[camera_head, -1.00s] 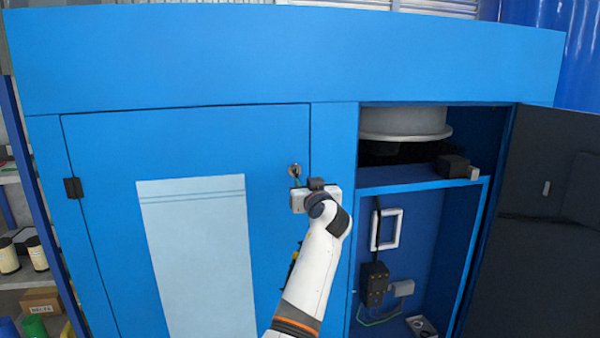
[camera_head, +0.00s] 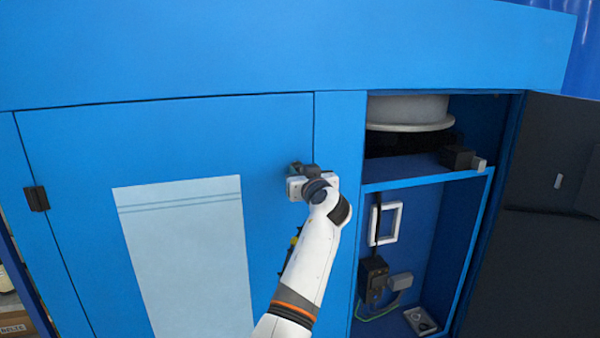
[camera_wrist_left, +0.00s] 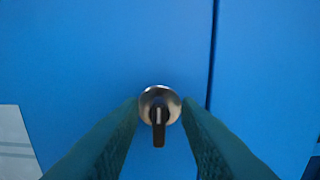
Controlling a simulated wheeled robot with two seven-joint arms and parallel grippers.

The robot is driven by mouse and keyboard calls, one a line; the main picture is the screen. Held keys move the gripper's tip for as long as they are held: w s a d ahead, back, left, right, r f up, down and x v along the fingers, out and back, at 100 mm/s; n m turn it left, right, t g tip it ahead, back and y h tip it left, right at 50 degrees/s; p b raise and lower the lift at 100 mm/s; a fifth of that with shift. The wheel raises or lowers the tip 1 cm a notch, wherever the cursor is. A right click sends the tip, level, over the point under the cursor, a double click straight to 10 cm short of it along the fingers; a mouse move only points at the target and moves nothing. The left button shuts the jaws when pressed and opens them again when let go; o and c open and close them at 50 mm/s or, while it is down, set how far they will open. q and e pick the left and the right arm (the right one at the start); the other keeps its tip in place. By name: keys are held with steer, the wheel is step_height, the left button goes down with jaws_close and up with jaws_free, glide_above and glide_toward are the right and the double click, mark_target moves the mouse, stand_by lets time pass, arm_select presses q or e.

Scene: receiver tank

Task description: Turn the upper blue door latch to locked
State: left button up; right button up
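The upper latch (camera_wrist_left: 159,108) shows in the left wrist view as a round silver base with a black handle pointing down. It sits on the blue door (camera_head: 70,150), close to the door's right edge. My left gripper (camera_head: 299,170) is in front of the latch in the head view and hides it. In the left wrist view the two teal fingers of my left gripper (camera_wrist_left: 160,106) are apart, one on each side of the latch. I cannot tell whether they touch it. My right gripper is not in view.
The right-hand cabinet bay is open, with its dark door (camera_head: 545,210) swung out to the right. Inside are a white round vessel (camera_head: 408,112) and a black box (camera_head: 374,278). A pale panel (camera_head: 188,255) is on the closed door.

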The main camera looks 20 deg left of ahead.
arm_select(q)
jaws_close()
steer(key=shift+m, duration=0.8)
steer(key=m, duration=0.2)
steer(key=shift+m, duration=0.3)
steer(key=m+p, duration=0.1)
steer(key=m, duration=0.2)
steer(key=shift+w+m, duration=0.1)
steer(key=shift+m, duration=0.2)
steer(key=m+p, duration=0.5)
steer(key=m, duration=0.5)
steer(key=shift+d+f, duration=0.1)
steer(key=shift+f, duration=0.05)
